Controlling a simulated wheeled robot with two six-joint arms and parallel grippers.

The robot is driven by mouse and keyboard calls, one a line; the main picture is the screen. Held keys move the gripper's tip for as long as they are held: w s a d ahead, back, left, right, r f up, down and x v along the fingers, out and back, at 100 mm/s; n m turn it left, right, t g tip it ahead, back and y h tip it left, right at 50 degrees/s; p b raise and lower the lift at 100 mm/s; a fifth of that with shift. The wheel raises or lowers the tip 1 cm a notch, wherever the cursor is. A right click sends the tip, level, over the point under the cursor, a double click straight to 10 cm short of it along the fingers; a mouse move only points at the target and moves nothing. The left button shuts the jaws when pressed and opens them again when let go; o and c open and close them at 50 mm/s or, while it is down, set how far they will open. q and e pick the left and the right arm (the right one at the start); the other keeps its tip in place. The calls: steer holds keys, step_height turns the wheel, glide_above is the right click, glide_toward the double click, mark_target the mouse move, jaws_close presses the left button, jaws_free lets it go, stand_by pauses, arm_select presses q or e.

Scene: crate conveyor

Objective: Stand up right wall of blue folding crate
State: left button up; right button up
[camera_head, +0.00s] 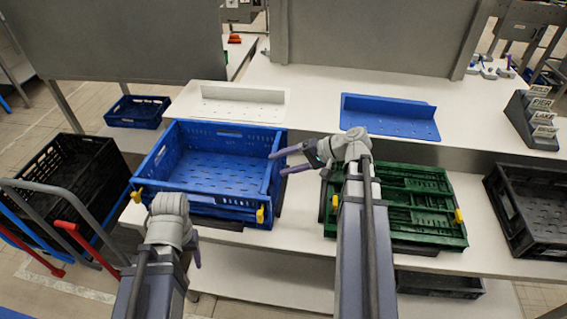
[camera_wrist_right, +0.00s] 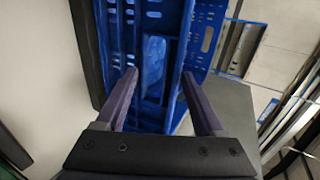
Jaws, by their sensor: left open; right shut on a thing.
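The blue folding crate (camera_head: 205,203) sits on the white table left of centre in the head view. Its back and left walls stand. Its right wall (camera_head: 270,182) looks roughly upright, perhaps slightly tilted. My right gripper (camera_head: 279,163) reaches in from the right and is shut on this wall near its top edge. In the right wrist view the fingers lie on either side of blue crate plastic (camera_wrist_right: 155,85). My left gripper (camera_head: 196,255) is open in front of the crate, apart from it, with its fingers mostly hidden behind its own wrist.
A folded green crate (camera_head: 440,235) lies on the table to the right, under my right arm. Black crates stand at far left (camera_head: 100,150) and far right (camera_head: 545,180). White (camera_head: 235,92) and blue (camera_head: 390,105) perforated panels lie behind. Yellow latches (camera_head: 260,214) sit on the crate's front.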

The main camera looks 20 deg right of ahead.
steer(key=s+d+r+p, duration=0.1)
steer(key=s+d, duration=0.4)
steer(key=d, duration=0.2)
steer(key=shift+d, duration=0.15)
stand_by(0.7)
steer(key=shift+d+r, duration=0.1)
steer(key=shift+r, duration=0.05)
stand_by(0.3)
steer(key=p+v, duration=0.4)
steer(key=v, duration=0.3)
steer(key=shift+d+r, duration=0.15)
steer(key=shift+d, duration=0.05)
steer(key=shift+s, duration=0.15)
stand_by(0.6)
